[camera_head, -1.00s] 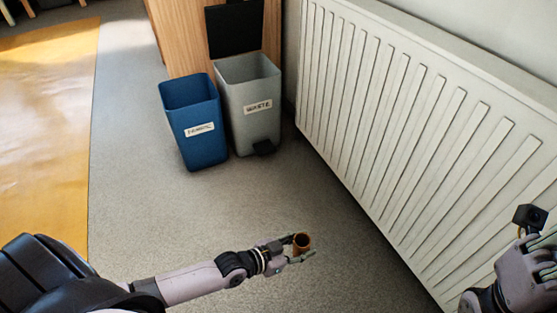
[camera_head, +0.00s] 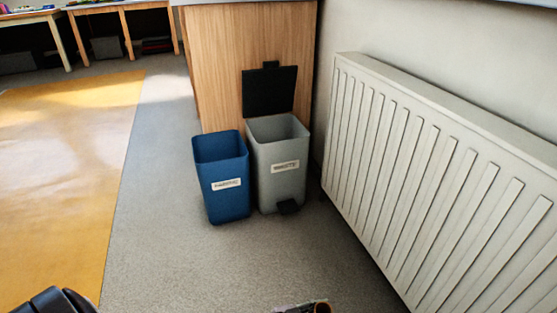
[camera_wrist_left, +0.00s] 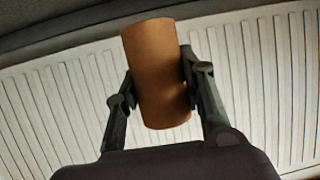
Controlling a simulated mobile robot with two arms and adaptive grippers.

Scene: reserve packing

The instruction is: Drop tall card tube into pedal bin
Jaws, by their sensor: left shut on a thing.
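The grey pedal bin (camera_head: 281,178) stands on the floor with its black lid (camera_head: 269,92) raised and its top open. A black pedal (camera_head: 288,207) sits at its front foot. The brown card tube (camera_wrist_left: 157,90) is in my left gripper (camera_wrist_left: 157,78), with a finger on each side of it in the left wrist view. My right gripper is out of view.
A blue open bin (camera_head: 226,190) stands close at the left of the pedal bin. A white radiator (camera_head: 430,170) runs along the right wall. A wooden cabinet (camera_head: 215,60) is behind the bins. The grey floor (camera_head: 200,270) in front is clear; a yellow mat (camera_head: 60,180) lies left.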

